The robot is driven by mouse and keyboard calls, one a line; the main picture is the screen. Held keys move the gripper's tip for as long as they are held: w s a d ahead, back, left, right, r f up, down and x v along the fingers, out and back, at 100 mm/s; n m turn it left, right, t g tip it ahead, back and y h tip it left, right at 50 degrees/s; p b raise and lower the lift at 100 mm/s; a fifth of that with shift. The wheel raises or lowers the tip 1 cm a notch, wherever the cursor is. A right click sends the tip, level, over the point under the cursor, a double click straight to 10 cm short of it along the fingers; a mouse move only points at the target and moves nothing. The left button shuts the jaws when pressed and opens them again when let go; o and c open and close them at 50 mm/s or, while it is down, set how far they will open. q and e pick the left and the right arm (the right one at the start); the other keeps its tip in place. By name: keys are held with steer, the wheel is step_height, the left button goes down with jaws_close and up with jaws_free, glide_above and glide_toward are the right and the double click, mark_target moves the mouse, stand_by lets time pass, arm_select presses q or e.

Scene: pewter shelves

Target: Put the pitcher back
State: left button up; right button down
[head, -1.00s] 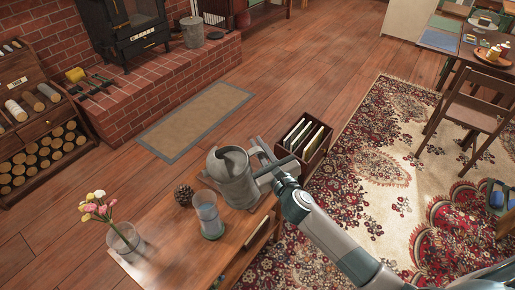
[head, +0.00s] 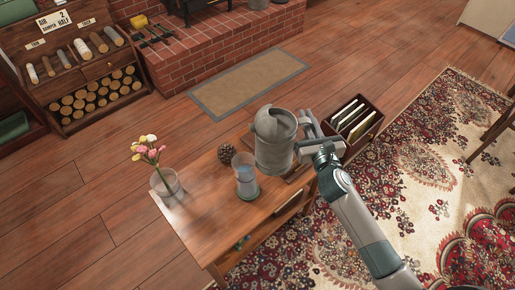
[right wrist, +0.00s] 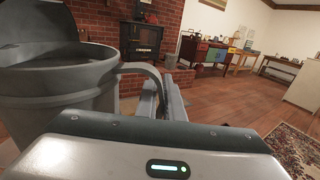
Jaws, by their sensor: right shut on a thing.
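The grey metal pitcher (head: 274,145) is upright at the far right part of the wooden table (head: 200,215). My right gripper (head: 314,143) reaches it from the right and is shut on its handle. In the right wrist view the pitcher (right wrist: 60,85) fills the left side, and its curved handle runs to the fingers (right wrist: 163,98). The pitcher's base overlaps the tabletop in the head view; I cannot tell whether it touches. My left gripper is not in view.
A glass of water (head: 246,178) stands close to the pitcher's front left. A pinecone (head: 233,153) and a flower vase (head: 166,183) are farther left. A dark file box (head: 354,125) stands behind my right gripper. The table's near left part is clear.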

steer(key=shift+r, duration=0.35)
